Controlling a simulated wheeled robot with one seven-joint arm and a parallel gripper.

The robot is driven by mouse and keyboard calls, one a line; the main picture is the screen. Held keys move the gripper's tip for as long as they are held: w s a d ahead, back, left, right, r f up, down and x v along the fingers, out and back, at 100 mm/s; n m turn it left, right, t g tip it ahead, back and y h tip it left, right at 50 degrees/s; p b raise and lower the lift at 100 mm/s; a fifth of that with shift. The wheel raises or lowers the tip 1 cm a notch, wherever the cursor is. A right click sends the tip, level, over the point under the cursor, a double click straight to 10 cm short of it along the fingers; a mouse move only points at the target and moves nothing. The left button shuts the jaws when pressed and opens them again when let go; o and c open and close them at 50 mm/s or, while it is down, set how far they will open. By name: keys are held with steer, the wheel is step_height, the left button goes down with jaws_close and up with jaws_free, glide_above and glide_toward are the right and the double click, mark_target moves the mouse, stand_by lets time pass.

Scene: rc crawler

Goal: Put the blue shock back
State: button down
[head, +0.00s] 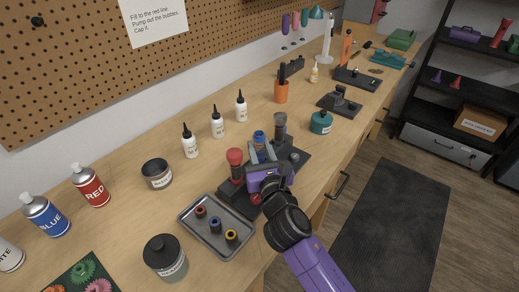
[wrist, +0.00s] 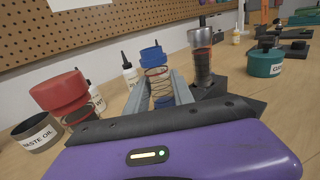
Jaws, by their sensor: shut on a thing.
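The blue shock (wrist: 153,55) has a blue top cap, a pale coil spring and a blue lower part. In the wrist view it stands between the two fingers of my gripper (wrist: 161,85), which is shut on it. In the head view the blue shock (head: 259,137) shows above my gripper (head: 262,153), over the dark stand (head: 296,160). A red-capped shock (head: 234,158) stands to its left and a grey-capped shock (head: 280,122) to its right. My gripper hides the blue shock's lower end, so I cannot tell whether it touches the stand.
A metal tray (head: 217,225) with small red, blue and yellow-topped pieces lies to the left. White bottles (head: 217,123) stand behind. A waste oil jar (head: 157,174) and a teal jar (head: 321,122) stand nearby. The bench's front edge runs close to my arm.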

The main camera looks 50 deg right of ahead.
steer(key=c, duration=1.5)
jaws_free()
steer(key=shift+f, duration=0.2)
steer(key=o, duration=0.4)
steer(key=shift+r, duration=0.1)
steer(key=shift+r, duration=0.25)
steer(key=b+v, duration=0.2)
steer(key=v, duration=0.9)
steer(key=shift+s+f, duration=0.1)
steer(key=shift+f, duration=0.1)
steer(key=shift+s+a+r, duration=0.1)
steer(key=shift+s+a, duration=0.15)
steer(key=shift+s, duration=0.1)
